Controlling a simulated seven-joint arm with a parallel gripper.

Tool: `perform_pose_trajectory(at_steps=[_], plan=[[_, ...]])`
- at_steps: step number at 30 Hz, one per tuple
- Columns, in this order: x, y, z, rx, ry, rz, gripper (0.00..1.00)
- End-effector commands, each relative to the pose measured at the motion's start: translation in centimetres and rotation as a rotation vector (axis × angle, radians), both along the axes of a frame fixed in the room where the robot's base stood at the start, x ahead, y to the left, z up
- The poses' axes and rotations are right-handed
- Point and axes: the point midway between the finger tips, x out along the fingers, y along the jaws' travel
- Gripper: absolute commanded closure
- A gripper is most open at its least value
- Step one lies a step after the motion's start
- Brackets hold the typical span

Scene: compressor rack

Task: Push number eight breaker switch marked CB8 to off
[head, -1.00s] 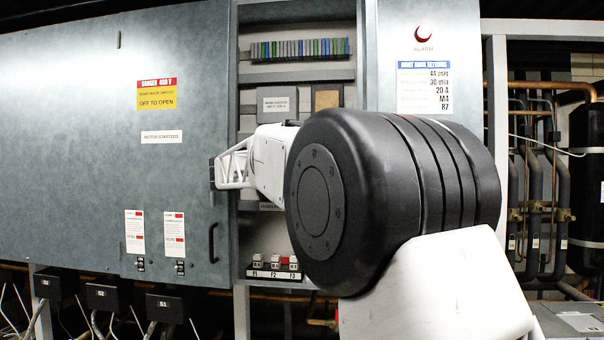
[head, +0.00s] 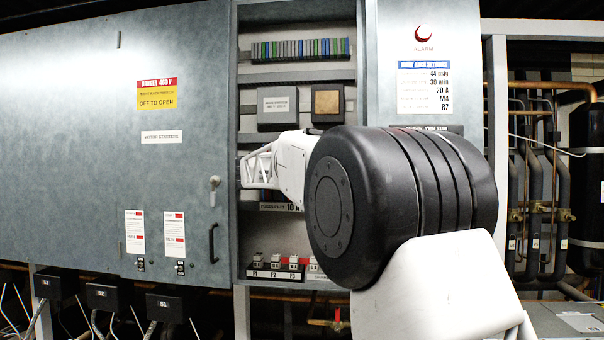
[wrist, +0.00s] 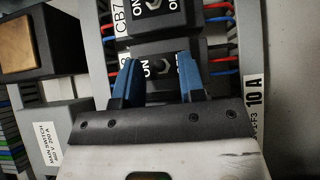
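In the wrist view, a black breaker switch (wrist: 192,56) with a small toggle lies just beyond my gripper (wrist: 156,68). Its label is mostly covered by my left finger, with only part of an 8 showing. "ON" is printed on its face. The blue fingers are apart, one on each side of the toggle, with nothing held between them. I cannot tell whether they touch the switch. The CB7 breaker (wrist: 152,14) sits directly above it in the picture. In the head view, my gripper (head: 243,170) is at the left edge of the open cabinet bay, and my arm hides the breakers.
Red and blue wires (wrist: 222,72) run from the breakers' sides. A box with a tan cover (wrist: 35,35) is at the wrist view's left. In the head view, the closed cabinet door (head: 90,150) with its handle (head: 212,243) is left of the bay, fuse blocks (head: 275,268) below.

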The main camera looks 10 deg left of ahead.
Motion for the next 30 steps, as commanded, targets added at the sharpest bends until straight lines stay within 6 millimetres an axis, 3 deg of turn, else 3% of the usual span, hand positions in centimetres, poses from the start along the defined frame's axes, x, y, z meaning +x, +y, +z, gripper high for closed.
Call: perform_pose_trajectory(at_steps=[10,18,30], plan=[[0.16,-0.18,0.02,0.000,0.000,0.000,0.63],[0.16,-0.17,0.02,0.000,0.000,0.000,1.00],[0.16,-0.19,-0.32,-0.001,-0.081,-0.002,1.00]])
